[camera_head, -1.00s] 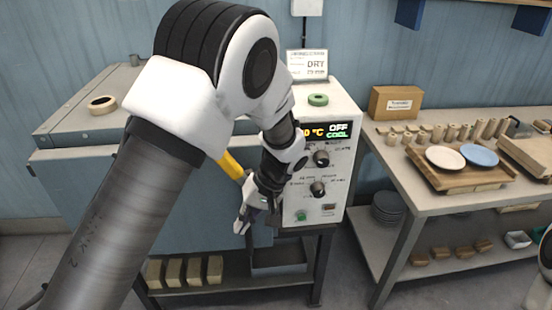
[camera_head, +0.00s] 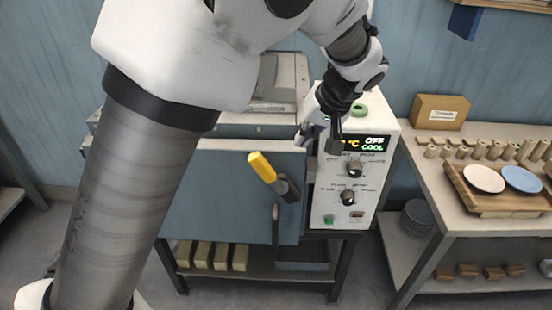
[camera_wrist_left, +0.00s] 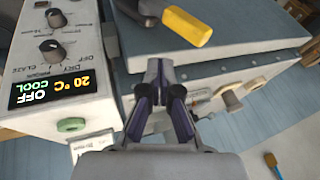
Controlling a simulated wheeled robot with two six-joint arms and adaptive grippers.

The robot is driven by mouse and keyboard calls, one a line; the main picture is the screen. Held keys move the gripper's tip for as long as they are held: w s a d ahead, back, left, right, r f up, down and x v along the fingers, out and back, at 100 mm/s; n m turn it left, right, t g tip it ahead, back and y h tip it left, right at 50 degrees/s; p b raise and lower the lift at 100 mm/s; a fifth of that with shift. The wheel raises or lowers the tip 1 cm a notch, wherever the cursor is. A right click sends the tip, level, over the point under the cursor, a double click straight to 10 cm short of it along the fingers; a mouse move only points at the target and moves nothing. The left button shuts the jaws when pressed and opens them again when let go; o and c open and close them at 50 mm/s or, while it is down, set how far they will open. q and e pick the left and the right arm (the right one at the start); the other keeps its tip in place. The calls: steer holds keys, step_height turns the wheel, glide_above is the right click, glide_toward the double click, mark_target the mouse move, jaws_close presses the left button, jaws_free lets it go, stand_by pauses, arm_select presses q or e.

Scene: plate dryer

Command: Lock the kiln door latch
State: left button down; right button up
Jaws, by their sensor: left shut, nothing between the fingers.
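The kiln (camera_head: 215,185) is a blue-grey box with a white control panel (camera_head: 350,195) at its right. The latch lever has a yellow grip (camera_head: 262,167) and a dark arm. It slants on the door front, grip up and to the left. The yellow grip also shows at the top of the left wrist view (camera_wrist_left: 187,26). My left gripper (camera_head: 318,138) is shut and empty, above and right of the lever, near the panel's upper left edge. In the left wrist view its fingers (camera_wrist_left: 159,85) are apart from the grip. My right gripper is not in view.
A dark door handle (camera_head: 277,222) hangs below the lever. A green ring (camera_head: 359,110) sits on the control box. A table (camera_head: 452,207) at the right holds a wooden tray (camera_head: 487,207) with two plates. My left arm covers much of the kiln's left side.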

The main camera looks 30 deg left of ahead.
arm_select(q)
steer(key=p, duration=0.2)
glide_toward(271, 168)
step_height(271, 168, down, 3)
steer(key=w, duration=0.2)
steer(key=a+f, duration=0.1)
steer(key=s+a+f, duration=0.1)
steer(key=a, duration=0.1)
steer(key=shift+s+f, duration=0.25)
steer(key=shift+s, duration=0.1)
steer(key=shift+d, duration=0.1)
steer(key=shift+w, duration=0.2)
